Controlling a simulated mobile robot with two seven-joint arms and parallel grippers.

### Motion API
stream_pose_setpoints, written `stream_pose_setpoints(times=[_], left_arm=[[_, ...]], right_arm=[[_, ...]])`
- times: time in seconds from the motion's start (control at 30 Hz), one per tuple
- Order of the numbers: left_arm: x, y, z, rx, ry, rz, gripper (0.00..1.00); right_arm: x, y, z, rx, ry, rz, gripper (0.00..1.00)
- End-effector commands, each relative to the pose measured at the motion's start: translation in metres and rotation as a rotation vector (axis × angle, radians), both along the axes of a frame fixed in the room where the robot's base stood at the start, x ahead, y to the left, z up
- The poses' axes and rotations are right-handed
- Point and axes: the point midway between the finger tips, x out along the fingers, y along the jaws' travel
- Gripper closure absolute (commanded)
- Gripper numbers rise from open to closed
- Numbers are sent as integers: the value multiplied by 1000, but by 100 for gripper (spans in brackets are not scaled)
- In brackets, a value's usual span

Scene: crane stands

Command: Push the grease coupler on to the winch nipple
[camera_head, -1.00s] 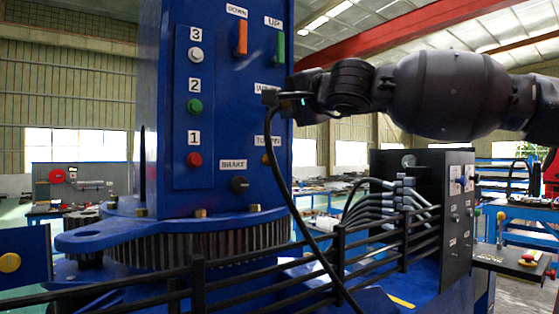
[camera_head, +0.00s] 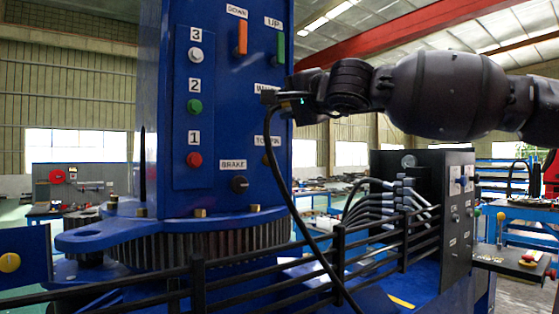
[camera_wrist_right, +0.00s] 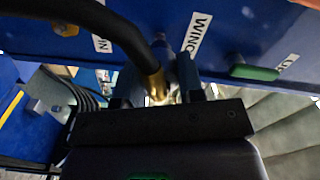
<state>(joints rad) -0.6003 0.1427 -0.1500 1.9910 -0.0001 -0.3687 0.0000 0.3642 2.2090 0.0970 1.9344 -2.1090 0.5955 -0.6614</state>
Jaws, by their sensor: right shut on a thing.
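My right gripper (camera_head: 290,98) is at the right edge of the blue column's panel (camera_head: 222,120), by the partly covered WINCH label. In the right wrist view my right gripper (camera_wrist_right: 157,84) is shut on the grease coupler (camera_wrist_right: 155,86), a brass-coloured fitting on a thick black hose (camera_wrist_right: 118,32). The hose (camera_head: 288,200) hangs from the gripper in the head view. A small grey rounded part shows just beyond the coupler, close to the WINCH label (camera_wrist_right: 196,36); I cannot tell whether it is the nipple or whether they touch. My left gripper is out of view.
Black rails (camera_head: 340,250) cross the front, and the hose passes down over them. A dark control box (camera_head: 440,210) with several grey hoses stands at the right. The panel bears buttons, a brake knob (camera_head: 239,184) and orange and green levers (camera_head: 281,46).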

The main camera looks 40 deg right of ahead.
Motion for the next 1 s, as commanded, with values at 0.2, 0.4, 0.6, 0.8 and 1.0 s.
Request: stream_pose_setpoints(times=[0.2,0.4,0.6,0.8,1.0], left_arm=[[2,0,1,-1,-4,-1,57],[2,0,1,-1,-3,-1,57],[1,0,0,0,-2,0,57],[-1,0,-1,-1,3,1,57],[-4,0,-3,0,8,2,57]], right_arm=[[4,-1,1,0,-1,-2,95],[7,-1,1,0,-1,-2,95],[11,-1,1,-1,-1,-2,95],[14,-2,1,-1,-1,-2,95],[18,-2,1,-1,-1,-1,95]])
